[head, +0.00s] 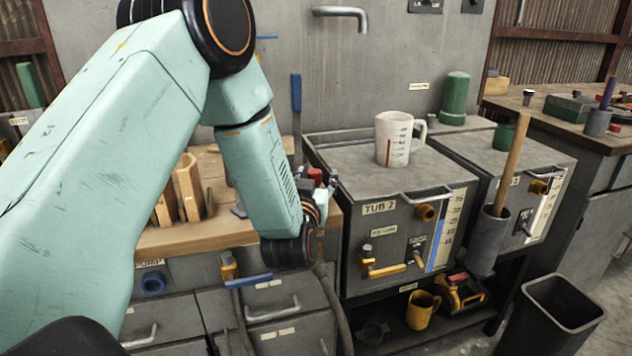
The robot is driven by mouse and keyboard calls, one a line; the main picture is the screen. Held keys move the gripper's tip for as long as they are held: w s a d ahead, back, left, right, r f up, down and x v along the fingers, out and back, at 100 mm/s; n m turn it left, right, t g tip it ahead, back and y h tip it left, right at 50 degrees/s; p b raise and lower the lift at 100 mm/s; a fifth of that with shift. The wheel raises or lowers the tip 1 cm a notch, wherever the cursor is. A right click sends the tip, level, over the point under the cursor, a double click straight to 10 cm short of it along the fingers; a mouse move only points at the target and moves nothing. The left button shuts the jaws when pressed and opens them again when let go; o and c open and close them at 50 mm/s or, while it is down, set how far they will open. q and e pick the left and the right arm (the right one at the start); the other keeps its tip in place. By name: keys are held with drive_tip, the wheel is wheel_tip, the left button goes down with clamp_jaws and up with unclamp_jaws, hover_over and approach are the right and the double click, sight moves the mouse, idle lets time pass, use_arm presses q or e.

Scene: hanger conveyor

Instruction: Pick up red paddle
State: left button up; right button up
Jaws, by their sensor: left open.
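I cannot clearly make out a red paddle. A small red piece (315,176) shows right at my left gripper (322,192), at the right end of the wooden bench. I cannot tell whether it is part of a paddle or of something else. My left arm comes in from the left and bends down to this spot. The gripper is open, small in view and partly hidden by its own wrist. I cannot tell whether it touches the red piece. My right gripper is out of view.
A blue-handled tool (296,94) stands upright behind the gripper. Tub 2 (385,240), topped by a white measuring jug (394,139), stands close right. A wooden handle (508,160) rises from a grey holder (489,243). A dark bin (560,312) stands front right.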

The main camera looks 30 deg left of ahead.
use_arm(q)
drive_tip(key=shift+a+f, duration=0.1)
drive_tip(key=shift+a, duration=0.15)
drive_tip(key=shift+c, duration=1.2)
drive_tip(key=shift+s, duration=0.15)
drive_tip(key=shift+c, duration=0.8)
drive_tip(key=shift+d, duration=0.2)
drive_tip(key=c, duration=0.5)
drive_tip(key=shift+a, duration=0.1)
clamp_jaws()
wheel_tip(320, 180, up, 10)
drive_tip(key=p, duration=0.3)
